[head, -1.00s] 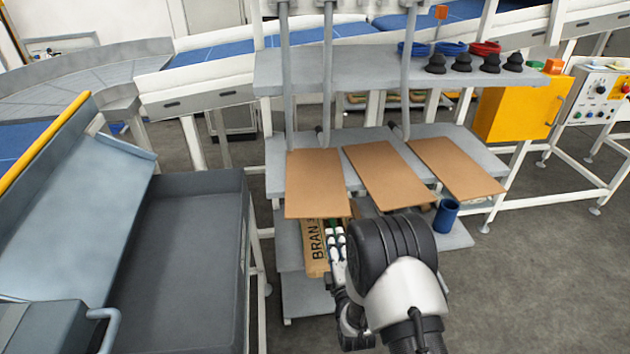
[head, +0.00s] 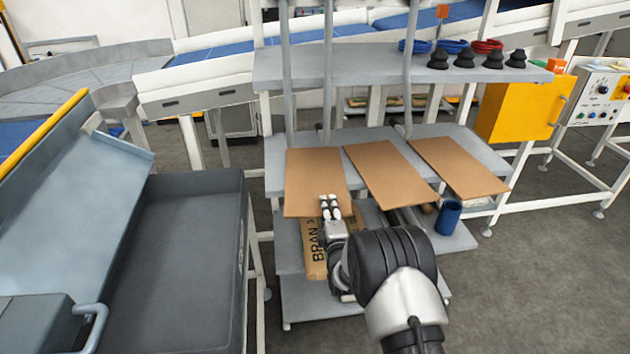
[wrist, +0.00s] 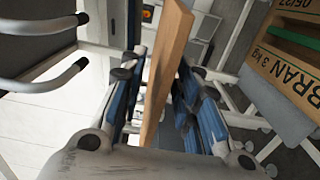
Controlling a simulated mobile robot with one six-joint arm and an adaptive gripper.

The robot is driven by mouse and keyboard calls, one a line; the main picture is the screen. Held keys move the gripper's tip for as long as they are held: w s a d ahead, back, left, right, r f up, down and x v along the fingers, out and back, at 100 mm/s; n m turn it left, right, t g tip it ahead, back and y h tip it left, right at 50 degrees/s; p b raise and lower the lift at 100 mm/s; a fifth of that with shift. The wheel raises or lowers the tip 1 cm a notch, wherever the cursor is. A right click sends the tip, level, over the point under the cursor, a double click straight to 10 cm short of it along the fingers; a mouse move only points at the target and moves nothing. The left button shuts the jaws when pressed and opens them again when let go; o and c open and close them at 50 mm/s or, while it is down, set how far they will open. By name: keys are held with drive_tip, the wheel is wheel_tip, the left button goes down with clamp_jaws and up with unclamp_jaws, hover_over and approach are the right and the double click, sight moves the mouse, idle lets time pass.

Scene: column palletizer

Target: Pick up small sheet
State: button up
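Three flat brown sheets lie side by side on the grey middle shelf: a left sheet (head: 317,175), a middle sheet (head: 388,172) and a right sheet (head: 460,166). They look close in size, and their front ends stick out past the shelf. My gripper (head: 330,208) is at the front edge of the left sheet. In the wrist view the left sheet (wrist: 168,65) shows edge-on between the two blue-padded fingers of my gripper (wrist: 160,98). Gaps show on both sides, so the fingers are open around the sheet and apart from it.
A bag marked BRAN (head: 316,260) lies on the shelf below. A blue cup (head: 447,217) stands to the right. Above, the upper shelf (head: 350,68) holds black cones and coloured rings. A dark grey bin (head: 185,182) stands on the left.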

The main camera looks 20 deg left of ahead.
clamp_jaws()
idle(0.3)
drive_tip(key=shift+r, duration=0.1)
